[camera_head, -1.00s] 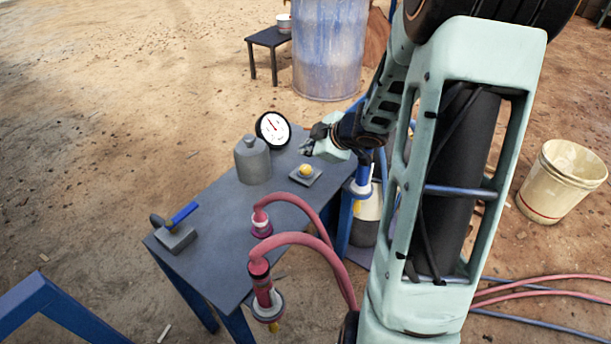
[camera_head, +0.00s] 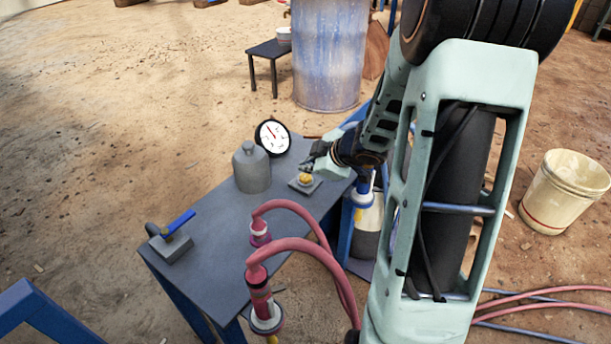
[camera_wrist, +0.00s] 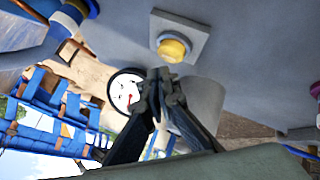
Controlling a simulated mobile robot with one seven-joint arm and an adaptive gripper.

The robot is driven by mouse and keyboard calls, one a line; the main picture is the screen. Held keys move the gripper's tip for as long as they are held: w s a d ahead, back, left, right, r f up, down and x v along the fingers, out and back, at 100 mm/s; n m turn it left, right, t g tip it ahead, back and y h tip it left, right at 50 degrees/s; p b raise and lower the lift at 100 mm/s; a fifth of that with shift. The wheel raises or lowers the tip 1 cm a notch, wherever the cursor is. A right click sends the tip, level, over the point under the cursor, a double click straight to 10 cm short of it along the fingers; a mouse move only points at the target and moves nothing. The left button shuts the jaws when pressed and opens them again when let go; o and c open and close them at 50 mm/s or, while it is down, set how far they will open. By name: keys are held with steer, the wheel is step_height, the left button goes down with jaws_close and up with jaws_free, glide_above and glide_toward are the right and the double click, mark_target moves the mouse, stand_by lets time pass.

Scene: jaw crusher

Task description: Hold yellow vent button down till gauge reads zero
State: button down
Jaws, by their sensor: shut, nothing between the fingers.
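The yellow vent button (camera_head: 305,179) sits on a small grey square plate on the grey table (camera_head: 215,225). It also shows in the wrist view (camera_wrist: 173,48), above the fingertips in the picture. The round white gauge (camera_head: 272,137) with a red needle stands at the table's far edge. In the wrist view the gauge (camera_wrist: 124,92) is partly covered by my fingers. The needle points up and to the left in the head view; its number is too small to read. My gripper (camera_head: 310,157) is shut and empty, close by the button. I cannot tell whether it touches the button.
A grey bottle-shaped canister (camera_head: 252,170) stands left of the button. A blue-handled tool (camera_head: 178,223) rests on a grey block at the near left. Pink hoses (camera_head: 300,246) arch over the table's right side. A cream bucket (camera_head: 562,190) and a blue drum (camera_head: 328,55) stand on the ground.

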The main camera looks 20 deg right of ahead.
mark_target(307, 177)
steer(key=shift+f, duration=0.1)
stand_by(0.7)
steer(key=shift+f, duration=0.3)
steer(key=shift+f+b, duration=0.6)
stand_by(3.1)
steer(key=shift+r, duration=0.1)
stand_by(0.3)
steer(key=shift+r+p, duration=0.95)
steer(key=shift+p, duration=0.2)
step_height(307, 177, up, 5)
steer(key=p, duration=0.5)
